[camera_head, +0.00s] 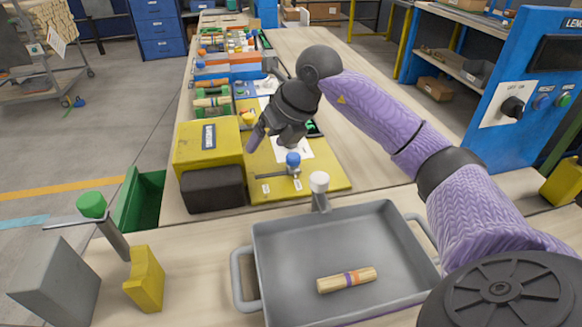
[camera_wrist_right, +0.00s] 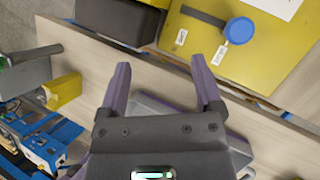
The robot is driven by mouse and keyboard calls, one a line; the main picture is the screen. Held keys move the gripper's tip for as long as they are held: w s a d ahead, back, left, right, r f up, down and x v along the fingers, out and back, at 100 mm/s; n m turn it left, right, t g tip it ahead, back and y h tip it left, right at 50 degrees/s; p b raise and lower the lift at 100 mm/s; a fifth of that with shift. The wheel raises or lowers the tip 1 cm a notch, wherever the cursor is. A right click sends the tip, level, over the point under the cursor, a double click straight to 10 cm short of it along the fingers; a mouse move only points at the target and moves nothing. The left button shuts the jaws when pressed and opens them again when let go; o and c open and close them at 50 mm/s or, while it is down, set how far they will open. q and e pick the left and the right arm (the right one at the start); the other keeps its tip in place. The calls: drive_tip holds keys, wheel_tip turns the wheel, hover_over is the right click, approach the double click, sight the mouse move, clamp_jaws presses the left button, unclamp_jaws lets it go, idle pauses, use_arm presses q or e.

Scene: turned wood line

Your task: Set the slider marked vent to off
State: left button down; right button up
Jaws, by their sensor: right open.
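A slider with a blue knob (camera_head: 292,160) stands on a yellow panel (camera_head: 318,184). Its dark slot (camera_head: 270,176) runs left from the knob, which sits at the slot's right end. In the right wrist view the blue knob (camera_wrist_right: 239,31) is at the upper right, with two small white tags (camera_wrist_right: 218,55) beside the slot; their lettering is too small to read. My right gripper (camera_head: 275,138) is over the panel, above and left of the knob, not touching it. Its two purple fingers (camera_wrist_right: 159,65) are apart with nothing between them. My left gripper is not in view.
A yellow box (camera_head: 209,143) and a dark block (camera_head: 212,190) stand left of the panel. A white-topped post (camera_head: 319,185) rises near its front edge. A grey tray (camera_head: 345,235) holding a wooden piece (camera_head: 346,280) lies in front. A green-knobbed lever (camera_head: 92,205) stands at left.

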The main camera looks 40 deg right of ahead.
sight(293, 156)
drive_tip(key=s+d+m+g+h, duration=0.1)
drive_tip(key=s+d+m+h, duration=0.15)
drive_tip(key=d, duration=0.45)
drive_tip(key=shift+n+h, duration=0.45)
drive_tip(key=b+x, duration=0.1)
drive_tip(key=x, duration=0.2)
drive_tip(key=b+x, duration=0.1)
drive_tip(key=x, duration=0.1)
drive_tip(key=b+x, duration=0.2)
drive_tip(key=x, duration=0.1)
drive_tip(key=shift+w+f, duration=0.2)
drive_tip(key=shift+w, duration=0.2)
drive_tip(key=shift+w+f, duration=0.15)
drive_tip(key=shift+f, duration=0.05)
drive_tip(key=shift+d, duration=0.1)
drive_tip(key=c, duration=0.9)
clamp_jaws()
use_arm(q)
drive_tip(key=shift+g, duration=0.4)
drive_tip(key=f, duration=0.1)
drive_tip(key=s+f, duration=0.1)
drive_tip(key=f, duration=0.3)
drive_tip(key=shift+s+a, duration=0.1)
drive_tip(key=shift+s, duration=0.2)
